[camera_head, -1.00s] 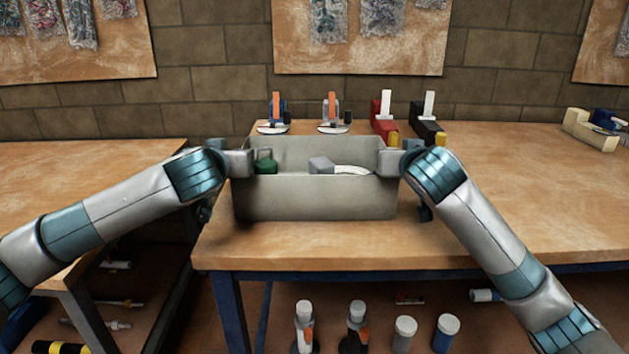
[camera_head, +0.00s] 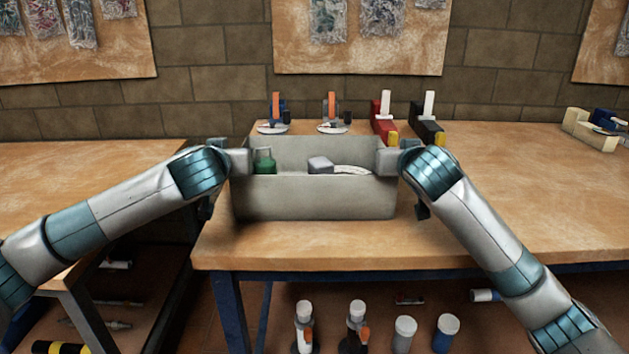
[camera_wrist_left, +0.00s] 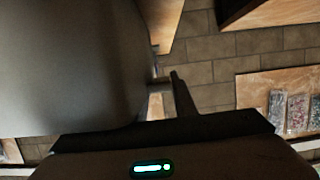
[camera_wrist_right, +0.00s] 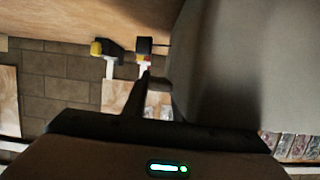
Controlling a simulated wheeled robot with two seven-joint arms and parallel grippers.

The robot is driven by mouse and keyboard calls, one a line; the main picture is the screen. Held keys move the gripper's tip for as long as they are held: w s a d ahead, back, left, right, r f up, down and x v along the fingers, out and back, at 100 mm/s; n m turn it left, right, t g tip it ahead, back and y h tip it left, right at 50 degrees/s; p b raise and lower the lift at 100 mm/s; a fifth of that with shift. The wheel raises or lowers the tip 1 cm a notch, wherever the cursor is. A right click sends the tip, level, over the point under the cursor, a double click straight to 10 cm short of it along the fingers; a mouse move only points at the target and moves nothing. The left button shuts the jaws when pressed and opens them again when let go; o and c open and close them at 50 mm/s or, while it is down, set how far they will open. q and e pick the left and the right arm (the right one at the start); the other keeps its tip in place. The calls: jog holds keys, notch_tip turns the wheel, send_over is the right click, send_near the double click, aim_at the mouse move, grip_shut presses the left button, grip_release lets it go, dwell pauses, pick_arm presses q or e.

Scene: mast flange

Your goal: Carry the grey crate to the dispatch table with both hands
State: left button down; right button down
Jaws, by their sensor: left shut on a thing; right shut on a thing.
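The grey crate (camera_head: 315,198) is upright and level at the left part of a wooden-topped table (camera_head: 480,235) in the head view. Whether its base touches the top is hard to tell. Inside are a green bottle-like item (camera_head: 264,161), a grey block (camera_head: 320,165) and a white curved item (camera_head: 352,170). My left gripper (camera_head: 238,160) is shut on the crate's left end near the rim. My right gripper (camera_head: 390,160) is shut on the right end. The crate's wall also fills much of the left wrist view (camera_wrist_left: 70,70) and right wrist view (camera_wrist_right: 225,70).
Tape dispensers (camera_head: 278,112) and red and black devices (camera_head: 382,117) stand along the table's back edge behind the crate. A tan holder (camera_head: 590,130) is far right. Another table (camera_head: 80,190) stands left, across a gap. Bottles (camera_head: 304,325) stand below.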

pick_arm(q)
jog(key=shift+d+r, duration=0.2)
pick_arm(e)
jog(key=shift+w+d+r, duration=0.15)
jog(key=shift+d+r, duration=0.05)
